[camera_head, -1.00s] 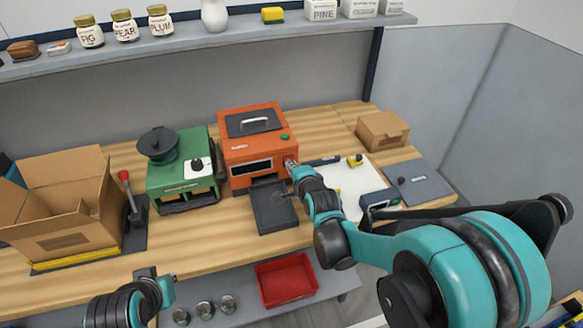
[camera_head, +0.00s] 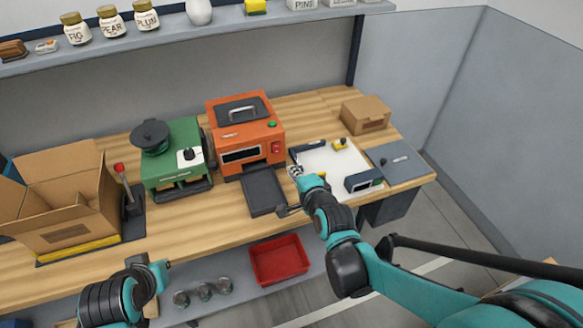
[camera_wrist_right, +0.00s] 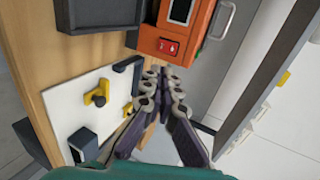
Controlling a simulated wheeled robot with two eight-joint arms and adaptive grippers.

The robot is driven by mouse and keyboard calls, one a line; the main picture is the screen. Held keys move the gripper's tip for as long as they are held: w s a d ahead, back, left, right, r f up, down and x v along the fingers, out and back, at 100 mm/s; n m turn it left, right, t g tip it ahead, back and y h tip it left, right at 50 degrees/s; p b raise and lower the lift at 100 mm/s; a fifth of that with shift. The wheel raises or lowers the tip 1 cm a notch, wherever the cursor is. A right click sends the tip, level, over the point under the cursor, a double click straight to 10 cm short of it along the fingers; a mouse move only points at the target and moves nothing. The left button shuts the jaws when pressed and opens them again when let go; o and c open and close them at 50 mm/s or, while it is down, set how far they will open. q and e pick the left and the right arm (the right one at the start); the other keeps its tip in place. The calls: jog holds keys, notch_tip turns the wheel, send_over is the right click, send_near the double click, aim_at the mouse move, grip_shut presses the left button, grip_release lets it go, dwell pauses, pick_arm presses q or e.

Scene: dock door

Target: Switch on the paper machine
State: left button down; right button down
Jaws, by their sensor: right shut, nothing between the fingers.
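An orange machine (camera_head: 247,143) with a black top panel and handle stands on the wooden bench; its label is too small to read.
A dark tray (camera_head: 262,191) juts out before the orange machine. A green machine (camera_head: 172,157) and an open carton (camera_head: 60,205) stand left. A white board (camera_head: 330,160), a small box (camera_head: 366,115) and a grey plate (camera_head: 399,163) lie right. A red bin (camera_head: 279,260) sits below.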

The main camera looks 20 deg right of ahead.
jog(key=shift+s+d+f+p, duration=0.1)
jog(key=shift+s+f+p, duration=0.4)
jog(key=shift+p, duration=0.5)
jog(key=shift+w+f, duration=0.1)
jog(key=b, duration=0.4)
send_near(277, 153)
jog(key=x, duration=0.6)
jog(key=shift+w+d+f, duration=0.1)
jog(key=shift+w+f, duration=0.05)
jog(key=shift+w, duration=0.1)
